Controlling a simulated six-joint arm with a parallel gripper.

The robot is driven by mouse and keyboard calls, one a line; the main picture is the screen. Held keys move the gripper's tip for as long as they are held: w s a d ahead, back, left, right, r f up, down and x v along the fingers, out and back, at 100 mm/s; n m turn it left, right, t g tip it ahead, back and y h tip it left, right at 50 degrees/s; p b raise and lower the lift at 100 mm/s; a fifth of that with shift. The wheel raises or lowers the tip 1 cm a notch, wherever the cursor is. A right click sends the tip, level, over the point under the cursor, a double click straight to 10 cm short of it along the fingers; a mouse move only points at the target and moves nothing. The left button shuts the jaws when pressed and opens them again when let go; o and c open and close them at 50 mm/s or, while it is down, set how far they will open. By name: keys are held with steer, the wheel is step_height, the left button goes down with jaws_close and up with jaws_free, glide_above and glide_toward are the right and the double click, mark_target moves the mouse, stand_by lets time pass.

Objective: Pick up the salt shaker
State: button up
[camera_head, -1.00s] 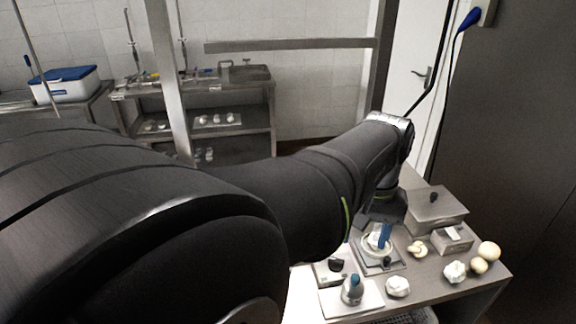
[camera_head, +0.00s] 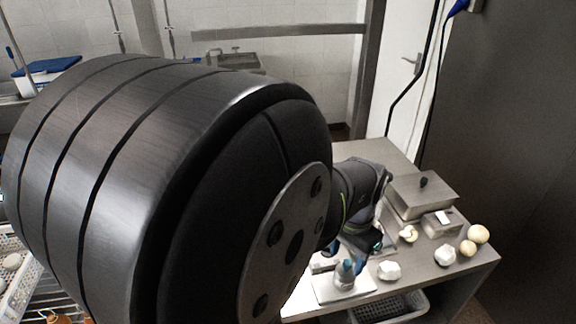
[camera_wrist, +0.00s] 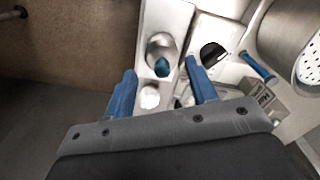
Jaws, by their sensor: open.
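The likely salt shaker (camera_head: 345,276) is a grey, rounded item with a blue top, on a pale board (camera_head: 330,291) near the table's front left. In the wrist view the shaker (camera_wrist: 160,48) shows as a silvery round body with its blue tip towards my gripper. My gripper (camera_wrist: 161,70) has its two blue fingers apart, with the shaker seen between and just beyond their tips. I cannot tell how far the tips are from it. In the head view my gripper (camera_head: 367,254) is close beside the shaker, partly hidden by my arm.
A white lumpy bulb (camera_head: 388,270) lies right of the board and a dark-topped item (camera_wrist: 213,54) beside the shaker. A lidded metal box (camera_head: 423,196) and several pale round vegetables stand further right. A basket (camera_head: 392,308) is below the table's front edge.

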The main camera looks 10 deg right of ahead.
mark_target(345, 273)
step_height(345, 273, down, 3)
steer(key=shift+r, duration=0.1)
steer(key=shift+w+d+f, duration=0.15)
steer(key=shift+d+f, duration=0.05)
steer(key=shift+f, duration=1.15)
steer(key=shift+w+d+f, duration=0.1)
steer(key=shift+d+f, duration=0.1)
steer(key=shift+f, duration=1.1)
steer(key=c, duration=0.7)
steer(key=shift+r, duration=0.1)
